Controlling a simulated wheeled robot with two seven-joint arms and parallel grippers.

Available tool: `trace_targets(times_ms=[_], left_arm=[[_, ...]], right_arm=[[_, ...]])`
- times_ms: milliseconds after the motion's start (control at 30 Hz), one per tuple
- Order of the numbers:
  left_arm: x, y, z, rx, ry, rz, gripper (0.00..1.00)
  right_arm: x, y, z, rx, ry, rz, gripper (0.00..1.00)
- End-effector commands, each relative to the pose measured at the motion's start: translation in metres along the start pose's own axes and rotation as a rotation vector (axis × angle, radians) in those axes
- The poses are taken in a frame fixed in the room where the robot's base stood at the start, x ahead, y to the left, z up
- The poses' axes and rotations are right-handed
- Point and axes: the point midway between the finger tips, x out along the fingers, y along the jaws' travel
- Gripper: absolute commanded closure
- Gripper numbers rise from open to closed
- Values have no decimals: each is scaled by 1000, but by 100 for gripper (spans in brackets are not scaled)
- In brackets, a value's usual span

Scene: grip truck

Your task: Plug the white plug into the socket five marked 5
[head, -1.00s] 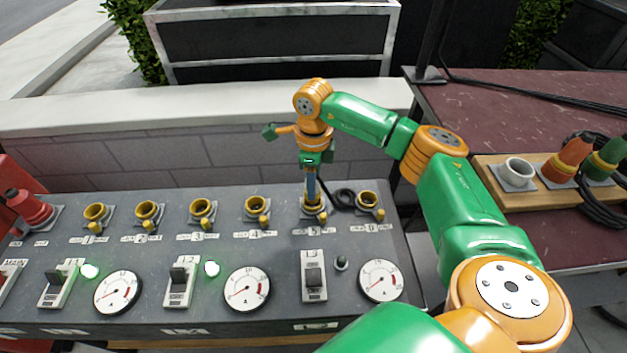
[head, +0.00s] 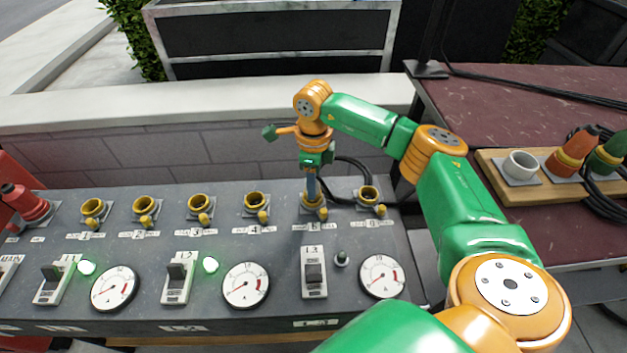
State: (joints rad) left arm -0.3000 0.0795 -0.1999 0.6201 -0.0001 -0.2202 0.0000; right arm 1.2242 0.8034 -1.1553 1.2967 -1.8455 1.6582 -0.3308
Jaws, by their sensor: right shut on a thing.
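Socket five (head: 314,209), a yellow round socket with a flap, is on the grey panel above a small label, between socket four (head: 256,201) and socket six (head: 369,194). My right gripper (head: 313,192) points straight down right over socket five and is shut. The white plug in it is hidden by the fingers and the socket rim. A black cable (head: 352,162) arches from beside the gripper toward the right. I cannot tell how deep the plug sits in the socket. My left gripper is not in view.
Switches, round gauges (head: 246,285) and lit green lamps (head: 211,265) fill the panel's front; the lamp by L3 (head: 342,258) is dark. A red plug (head: 27,203) stands at left. A board (head: 487,176) at right holds an empty white holder (head: 521,166) and orange and green plugs.

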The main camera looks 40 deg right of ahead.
Motion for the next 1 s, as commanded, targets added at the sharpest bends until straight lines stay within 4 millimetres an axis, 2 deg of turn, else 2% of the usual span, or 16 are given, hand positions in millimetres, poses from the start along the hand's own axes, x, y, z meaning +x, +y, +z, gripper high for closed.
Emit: trace_targets(times_ms=[433, 467, 567, 767, 800, 867, 1000], left_arm=[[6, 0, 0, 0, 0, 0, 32], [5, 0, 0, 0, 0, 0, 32], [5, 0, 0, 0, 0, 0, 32], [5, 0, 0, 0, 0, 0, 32], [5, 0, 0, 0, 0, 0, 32], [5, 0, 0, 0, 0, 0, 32], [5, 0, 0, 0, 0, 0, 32]], right_arm=[[9, 0, 0, 0, 1, 0, 100], [8, 0, 0, 0, 0, 0, 51], [8, 0, 0, 0, 0, 0, 24], [8, 0, 0, 0, 0, 0, 24], [8, 0, 0, 0, 0, 0, 22], [8, 0, 0, 0, 0, 0, 6], [8, 0, 0, 0, 0, 0, 4]])
